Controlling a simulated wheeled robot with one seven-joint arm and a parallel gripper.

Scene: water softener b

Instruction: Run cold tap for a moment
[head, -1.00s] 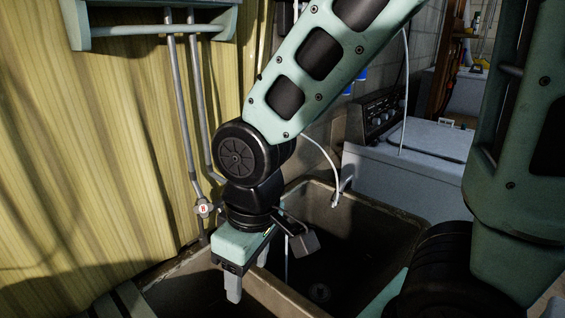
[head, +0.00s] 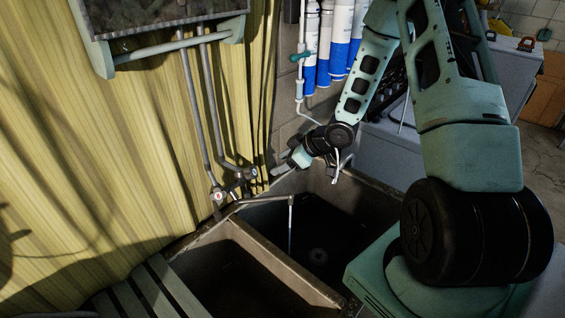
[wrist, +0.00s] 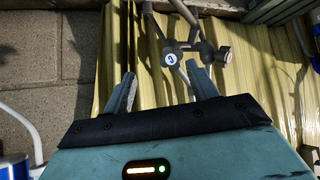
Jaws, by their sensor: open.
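The cold tap (head: 250,173) is on the pipes against the yellow corrugated wall, above the sink. Its round blue-and-white "C" label (wrist: 171,58) faces my wrist camera. The hot tap (head: 217,196) stands to its left. My gripper (head: 280,169) is at the far side of the sink, right of the cold tap and pointing at it. In the wrist view my open, empty gripper (wrist: 161,88) has the cold tap ahead of and between its fingertips, apparently apart. The spout (head: 262,201) reaches over the sink; a thin pale vertical line drops from its end.
The double stone sink (head: 245,240) lies below, with a slatted board (head: 150,290) at its front left. White and blue cylinders (head: 325,45) hang behind my arm. A grey appliance (head: 395,150) stands right. Vertical pipes (head: 205,100) run up the wall.

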